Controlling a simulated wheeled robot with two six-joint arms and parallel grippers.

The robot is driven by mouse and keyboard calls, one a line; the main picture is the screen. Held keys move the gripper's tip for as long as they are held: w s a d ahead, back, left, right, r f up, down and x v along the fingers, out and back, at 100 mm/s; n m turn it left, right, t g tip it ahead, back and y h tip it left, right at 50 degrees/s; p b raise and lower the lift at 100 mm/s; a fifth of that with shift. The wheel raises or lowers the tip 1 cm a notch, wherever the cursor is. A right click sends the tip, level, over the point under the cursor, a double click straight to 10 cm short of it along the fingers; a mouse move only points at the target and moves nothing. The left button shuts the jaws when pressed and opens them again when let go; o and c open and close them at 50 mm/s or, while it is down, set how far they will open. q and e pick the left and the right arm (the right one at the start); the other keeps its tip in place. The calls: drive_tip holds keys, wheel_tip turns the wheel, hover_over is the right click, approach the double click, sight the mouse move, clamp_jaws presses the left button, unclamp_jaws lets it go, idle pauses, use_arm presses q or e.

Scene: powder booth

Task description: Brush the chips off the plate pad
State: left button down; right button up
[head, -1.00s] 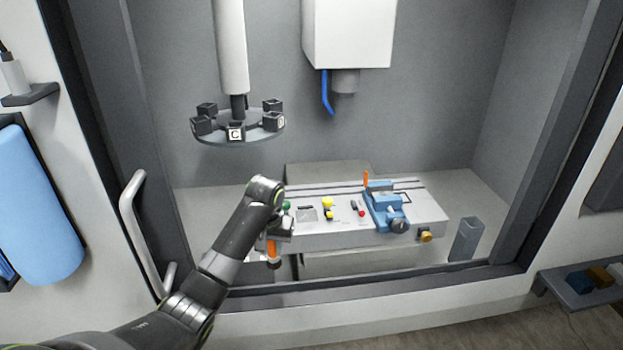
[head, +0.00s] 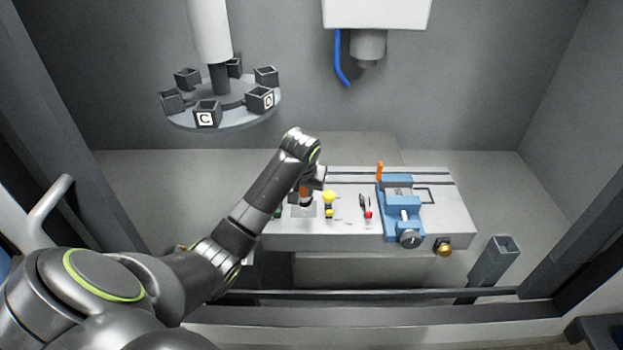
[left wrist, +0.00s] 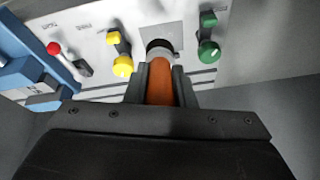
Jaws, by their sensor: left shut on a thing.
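My left gripper (head: 308,184) is shut on the orange handle of a brush (head: 303,193). In the left wrist view the brush (left wrist: 160,88) lies between the two dark fingers (left wrist: 160,80), with its grey collar and dark end pointing at the pad. The plate pad (head: 297,211) is a small grey square on the pale machine table (head: 345,237). It also shows in the left wrist view (left wrist: 176,33), partly hidden by the brush. The brush end is at the pad; I cannot tell whether it touches. No chips can be made out. My right gripper is not in view.
A yellow knob (head: 328,198) stands right of the pad, then a red-tipped lever (head: 367,214) and a blue vise (head: 398,225). A green knob (left wrist: 208,46) is on the pad's other side. A tool carousel (head: 222,105) and a spindle (head: 368,48) hang above.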

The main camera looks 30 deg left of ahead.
use_arm(q)
drive_tip(key=shift+s+f, duration=0.2)
drive_tip(key=shift+f, duration=1.15)
drive_tip(key=shift+s+f, duration=0.15)
drive_tip(key=shift+f, duration=1.2)
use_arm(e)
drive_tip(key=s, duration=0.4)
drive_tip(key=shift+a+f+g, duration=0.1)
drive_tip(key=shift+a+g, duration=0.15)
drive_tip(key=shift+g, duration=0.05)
use_arm(q)
drive_tip(key=shift+f, duration=0.15)
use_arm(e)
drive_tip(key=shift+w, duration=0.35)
use_arm(q)
drive_tip(key=shift+f, duration=0.5)
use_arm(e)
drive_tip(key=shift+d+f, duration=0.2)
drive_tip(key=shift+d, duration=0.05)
